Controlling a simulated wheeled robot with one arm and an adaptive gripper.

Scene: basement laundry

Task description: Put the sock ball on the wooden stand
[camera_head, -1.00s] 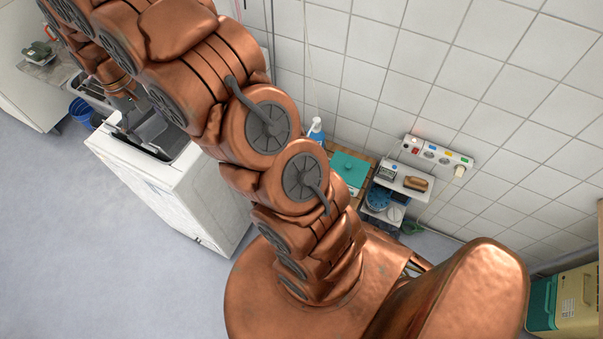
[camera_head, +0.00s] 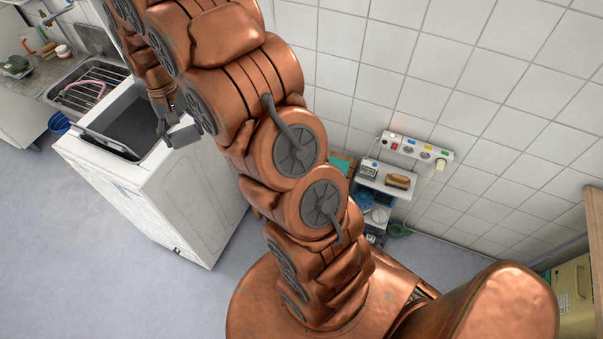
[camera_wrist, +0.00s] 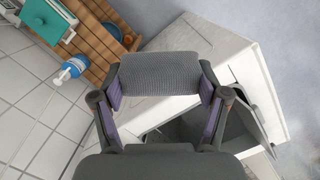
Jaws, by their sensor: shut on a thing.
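My gripper (camera_wrist: 160,100) is shut on a dark grey, finely textured bundle, which I take to be the sock ball (camera_wrist: 160,72), held between its two fingers in the wrist view. In the head view my gripper (camera_head: 176,128) hangs beside and above the open top of the white washing machine; the held thing is hard to tell apart there. A slatted wooden stand (camera_wrist: 113,62) lies at the upper left of the wrist view, against the tiled wall. It bears a teal box (camera_wrist: 45,18) and a white-and-blue bottle (camera_wrist: 70,70) is beside it. In the head view my arm hides most of it.
The white washing machine (camera_head: 150,195) stands with its top open. A sink (camera_head: 88,85) is behind it. On the right wall are a socket strip (camera_head: 418,149) and a small white shelf (camera_head: 385,180) with items. A yellowish box (camera_head: 572,290) stands at far right.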

